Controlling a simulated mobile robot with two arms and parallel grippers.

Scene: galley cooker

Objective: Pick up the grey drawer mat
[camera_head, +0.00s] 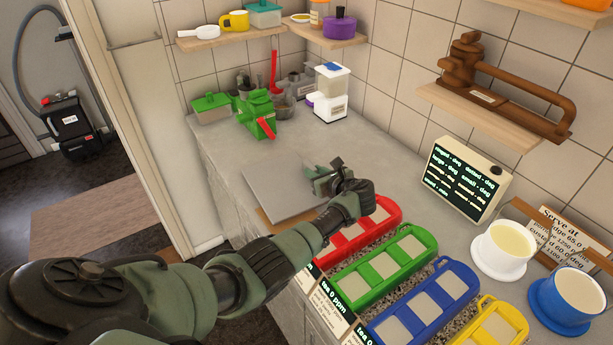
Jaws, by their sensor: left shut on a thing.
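The grey drawer mat (278,192) is a flat, pale grey sheet over the worktop, left of the middle of the picture. A brown edge shows under its near side. My left gripper (318,180) is at the mat's right edge and is shut on it. The fingers partly hide that edge. I cannot tell how far the mat is raised from the surface below. My right gripper is out of view.
Red (352,238), green (385,267) and blue (424,303) trays stand right of my left arm. A green grinder (256,112) and white dispenser (331,93) stand behind the mat. Cups (503,246) and a text display (464,180) are at right.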

